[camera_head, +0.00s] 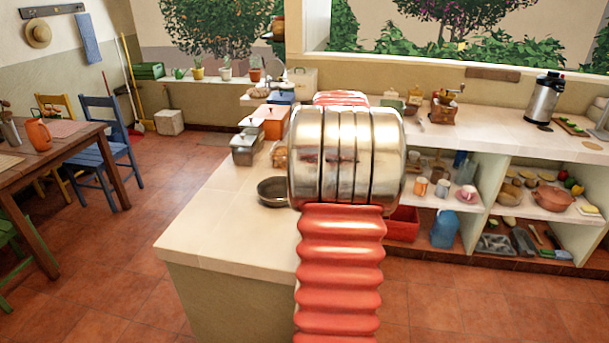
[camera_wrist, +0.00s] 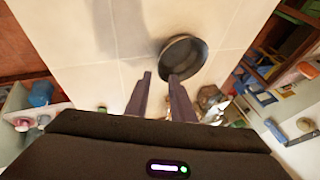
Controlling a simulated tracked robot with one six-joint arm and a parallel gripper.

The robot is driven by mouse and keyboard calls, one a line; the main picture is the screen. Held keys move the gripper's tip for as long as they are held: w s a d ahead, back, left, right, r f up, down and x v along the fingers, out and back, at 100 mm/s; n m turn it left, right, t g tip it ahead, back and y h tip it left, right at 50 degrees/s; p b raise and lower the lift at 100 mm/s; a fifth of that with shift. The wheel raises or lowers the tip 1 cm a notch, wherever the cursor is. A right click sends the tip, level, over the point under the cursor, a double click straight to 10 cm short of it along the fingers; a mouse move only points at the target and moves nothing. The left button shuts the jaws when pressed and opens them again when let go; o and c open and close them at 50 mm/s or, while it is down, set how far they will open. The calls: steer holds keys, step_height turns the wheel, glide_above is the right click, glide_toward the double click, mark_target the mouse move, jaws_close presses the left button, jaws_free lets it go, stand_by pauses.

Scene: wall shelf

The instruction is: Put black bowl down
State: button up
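The black bowl (camera_wrist: 188,52) shows in the wrist view just beyond my fingertips, on the pale tiled counter (camera_wrist: 110,85). In the head view the bowl (camera_head: 268,194) sits upright on the counter (camera_head: 215,225), left of my arm, its right side partly hidden. My gripper (camera_wrist: 161,76) is open, with a clear gap between its two fingers and nothing between them. The right fingertip overlaps the bowl's near rim in the picture; I cannot tell whether it touches. In the head view my gripper is hidden behind my arm.
Pots and boxes (camera_head: 268,120) stand on the counter behind the bowl. The counter's front left part is clear. Shelves with cups and dishes (camera_head: 465,193) are at right. A wooden table (camera_head: 70,160) and blue chair (camera_head: 105,145) stand at left.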

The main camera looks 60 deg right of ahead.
stand_by(0.4)
steer(key=w+a+r+n+y, duration=0.1)
steer(key=w+a+r+n, duration=0.15)
steer(key=a, duration=1.25)
steer(key=w+a+r+n+y, duration=0.1)
steer(key=a+r+n, duration=0.3)
steer(key=a, duration=1.1)
steer(key=s+a+f+n, duration=0.1)
steer(key=s+a+n, duration=0.3)
steer(key=s+a, duration=0.4)
steer(key=s+a+f+n, duration=0.2)
steer(key=s+a+n, duration=0.2)
steer(key=s+a, duration=0.4)
steer(key=a, duration=0.7)
steer(key=shift+a+f+y, duration=0.15)
steer(key=shift+a+y, duration=0.15)
steer(key=shift+a, duration=0.05)
steer(key=shift+o, duration=0.5)
